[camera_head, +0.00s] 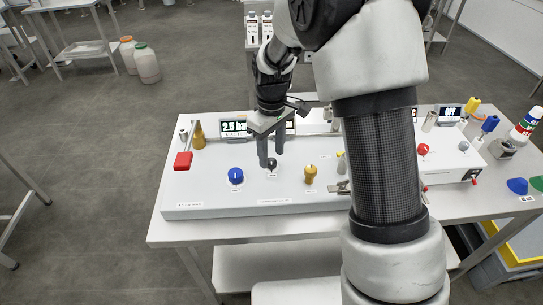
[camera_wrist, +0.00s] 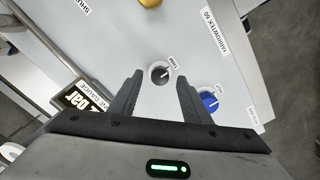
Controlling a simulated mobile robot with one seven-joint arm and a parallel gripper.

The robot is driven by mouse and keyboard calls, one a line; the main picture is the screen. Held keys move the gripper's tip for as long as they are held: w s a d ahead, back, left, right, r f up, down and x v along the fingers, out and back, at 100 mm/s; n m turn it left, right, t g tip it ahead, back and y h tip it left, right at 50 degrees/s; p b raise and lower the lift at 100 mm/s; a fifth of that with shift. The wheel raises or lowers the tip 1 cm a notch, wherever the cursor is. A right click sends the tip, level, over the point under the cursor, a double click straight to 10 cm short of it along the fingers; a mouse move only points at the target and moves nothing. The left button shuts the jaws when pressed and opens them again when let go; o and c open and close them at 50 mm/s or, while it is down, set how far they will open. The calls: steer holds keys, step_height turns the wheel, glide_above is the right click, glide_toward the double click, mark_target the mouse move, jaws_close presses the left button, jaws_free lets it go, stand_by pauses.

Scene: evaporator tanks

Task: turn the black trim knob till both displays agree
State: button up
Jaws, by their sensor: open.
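The black trim knob (camera_wrist: 160,74) with a pale pointer line shows in the wrist view, between the tips of my gripper (camera_wrist: 159,78). My gripper is open, with a gap on both sides of the knob. In the head view my gripper (camera_head: 272,156) points down at the white panel, with the dark knob (camera_head: 271,164) partly hidden by the fingers. Whether the fingertips reach down beside the knob is unclear. One display (camera_head: 235,128) reads about 2.5 bar; a second display (camera_head: 290,126) is mostly hidden behind my gripper. Part of a display (camera_wrist: 84,100) shows in the wrist view.
A blue knob (camera_head: 236,176) is left of my gripper, a yellow knob (camera_head: 310,174) right of it. A display (camera_head: 449,112) reading OFF is at the right. My arm hides the panel's middle right.

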steer(key=shift+f, duration=0.95)
steer(key=c, duration=1)
steer(key=shift+c, duration=0.2)
steer(key=shift+m, duration=0.3)
